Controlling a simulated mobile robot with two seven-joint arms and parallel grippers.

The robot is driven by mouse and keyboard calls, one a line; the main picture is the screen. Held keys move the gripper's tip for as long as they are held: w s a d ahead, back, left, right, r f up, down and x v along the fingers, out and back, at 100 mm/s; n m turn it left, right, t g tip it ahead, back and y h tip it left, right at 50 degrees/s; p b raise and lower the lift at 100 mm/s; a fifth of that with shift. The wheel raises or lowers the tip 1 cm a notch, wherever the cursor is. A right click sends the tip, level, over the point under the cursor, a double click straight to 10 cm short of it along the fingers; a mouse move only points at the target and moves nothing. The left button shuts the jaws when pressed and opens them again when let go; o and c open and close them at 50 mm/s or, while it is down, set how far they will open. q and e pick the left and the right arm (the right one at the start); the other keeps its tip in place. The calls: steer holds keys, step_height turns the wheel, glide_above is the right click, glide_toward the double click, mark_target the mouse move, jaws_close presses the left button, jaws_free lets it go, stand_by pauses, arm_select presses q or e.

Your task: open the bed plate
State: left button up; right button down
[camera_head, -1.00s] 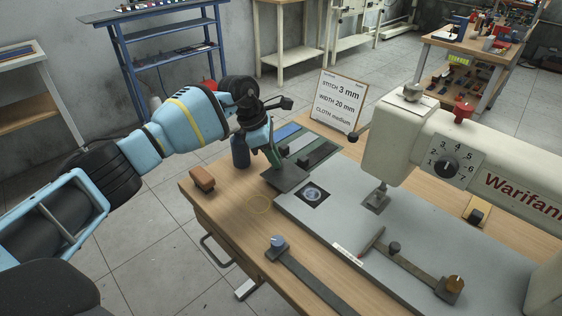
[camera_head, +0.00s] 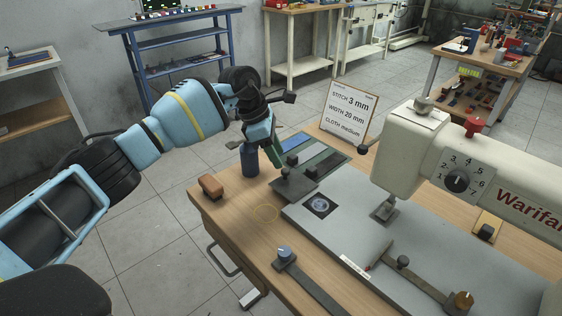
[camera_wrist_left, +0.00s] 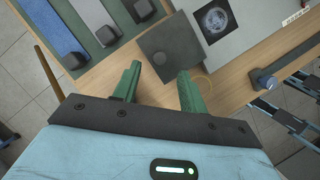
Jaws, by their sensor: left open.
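The bed plate (camera_head: 293,189) is a dark grey square with a small knob. It lies beside the square opening (camera_head: 321,206) in the sewing machine bed, leaving the round bobbin part in it uncovered. The wrist view also shows the plate (camera_wrist_left: 178,38) and the uncovered opening (camera_wrist_left: 217,20). My left gripper (camera_head: 273,155) is just above the plate's far left side. In the wrist view its green fingers (camera_wrist_left: 158,86) are apart with nothing between them, and the plate and knob lie beyond the fingertips. My right gripper is not in view.
The sewing machine (camera_head: 430,150) stands over the bed at right. Cloth strips (camera_head: 318,154) and an instruction card (camera_head: 349,109) are behind the plate. A lever (camera_head: 300,275) is in front.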

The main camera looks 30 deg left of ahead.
arm_select(q)
steer(key=v, duration=0.3)
steer(key=shift+r, duration=0.15)
stand_by(0.5)
